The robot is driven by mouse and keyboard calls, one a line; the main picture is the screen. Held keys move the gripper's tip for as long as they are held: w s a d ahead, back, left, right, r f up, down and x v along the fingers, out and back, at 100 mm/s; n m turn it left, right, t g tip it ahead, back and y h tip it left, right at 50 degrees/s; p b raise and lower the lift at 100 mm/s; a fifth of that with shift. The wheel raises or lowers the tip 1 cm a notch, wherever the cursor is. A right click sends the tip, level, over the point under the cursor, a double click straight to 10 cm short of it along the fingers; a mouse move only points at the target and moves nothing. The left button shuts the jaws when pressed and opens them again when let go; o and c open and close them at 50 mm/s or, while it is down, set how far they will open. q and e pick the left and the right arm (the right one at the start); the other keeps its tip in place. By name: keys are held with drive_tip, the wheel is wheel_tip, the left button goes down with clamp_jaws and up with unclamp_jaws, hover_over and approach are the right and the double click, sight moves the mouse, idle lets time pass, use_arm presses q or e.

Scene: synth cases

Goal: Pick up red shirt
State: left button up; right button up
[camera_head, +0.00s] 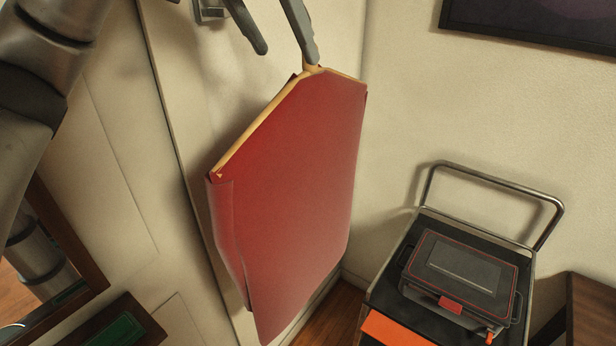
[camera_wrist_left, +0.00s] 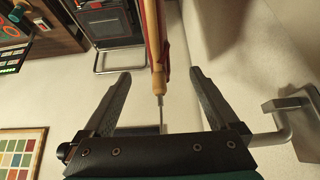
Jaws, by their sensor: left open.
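The red shirt (camera_head: 300,190) hangs on a light wooden hanger (camera_head: 255,127), near the wall corner in the head view. My left gripper (camera_head: 286,56) is open at the top of the hanger. In the left wrist view, the hanger's wooden neck (camera_wrist_left: 157,78) and thin metal hook (camera_wrist_left: 161,112) lie between the spread fingers of my left gripper (camera_wrist_left: 160,73), with a gap on both sides. The shirt is seen nearly edge-on there. The hook's upper end is hidden behind the gripper body. My right gripper is not in view.
A metal wall bracket (camera_head: 208,10) is close beside the gripper; it also shows in the left wrist view (camera_wrist_left: 292,112). A cart (camera_head: 400,290) with a dark toolbox (camera_head: 462,268) stands right of the shirt. A brown wooden piece (camera_head: 592,300) is at the lower right.

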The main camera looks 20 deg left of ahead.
sight(298, 76)
use_arm(q)
drive_tip(key=x, duration=0.6)
drive_tip(key=shift+w+d+f+p, duration=0.15)
drive_tip(key=shift+f+p, duration=0.15)
drive_tip(key=shift+f, duration=0.05)
drive_tip(key=p+x, duration=0.1)
drive_tip(key=x, duration=0.3)
drive_tip(key=shift+d, duration=0.1)
drive_tip(key=shift+w+f, duration=0.15)
drive_tip(key=shift+f, duration=0.1)
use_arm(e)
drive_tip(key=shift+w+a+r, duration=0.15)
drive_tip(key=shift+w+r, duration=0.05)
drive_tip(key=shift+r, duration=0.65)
use_arm(q)
drive_tip(key=shift+c, duration=0.2)
drive_tip(key=c, duration=0.9)
clamp_jaws()
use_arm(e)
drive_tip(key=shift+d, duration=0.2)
use_arm(q)
drive_tip(key=shift+r, duration=0.15)
